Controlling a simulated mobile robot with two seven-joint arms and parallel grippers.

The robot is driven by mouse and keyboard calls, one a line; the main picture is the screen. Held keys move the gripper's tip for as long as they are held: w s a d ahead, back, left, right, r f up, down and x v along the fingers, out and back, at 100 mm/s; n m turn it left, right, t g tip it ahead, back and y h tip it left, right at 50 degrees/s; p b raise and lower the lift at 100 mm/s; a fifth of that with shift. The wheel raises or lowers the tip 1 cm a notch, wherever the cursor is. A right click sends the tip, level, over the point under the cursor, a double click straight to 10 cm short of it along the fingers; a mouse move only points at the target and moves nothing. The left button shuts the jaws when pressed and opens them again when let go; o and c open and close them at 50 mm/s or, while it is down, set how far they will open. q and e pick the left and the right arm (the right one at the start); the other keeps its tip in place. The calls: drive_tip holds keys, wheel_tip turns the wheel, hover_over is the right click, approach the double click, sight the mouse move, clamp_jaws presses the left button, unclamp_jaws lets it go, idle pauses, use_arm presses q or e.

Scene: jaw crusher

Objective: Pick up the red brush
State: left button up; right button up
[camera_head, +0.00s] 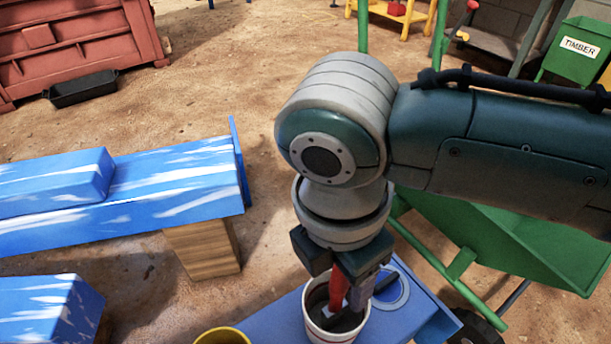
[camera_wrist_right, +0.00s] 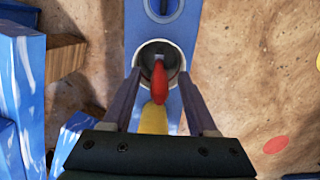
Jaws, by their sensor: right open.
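The red brush (camera_head: 338,289) stands in a white bucket (camera_head: 315,324) on a blue surface, with its red handle sticking up. My right gripper (camera_head: 350,284) points down over the bucket from above. In the right wrist view the brush (camera_wrist_right: 159,82) shows between the two open fingers of my right gripper (camera_wrist_right: 160,86), with a visible gap on each side. The dark lower part of the brush is inside the bucket (camera_wrist_right: 146,50). My right arm covers much of the middle and right of the head view. My left gripper is not in view.
A yellow container (camera_head: 222,336) stands close to the bucket. Blue-and-white beams (camera_head: 170,180) lie at left, over a wooden block (camera_head: 204,250). A green barrow (camera_head: 500,240) stands at right. Sandy ground lies open behind.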

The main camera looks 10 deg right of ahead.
drive_tip(key=shift+d+f, duration=0.2)
drive_tip(key=shift+f, duration=0.95)
drive_tip(key=shift+r, duration=0.1)
clamp_jaws()
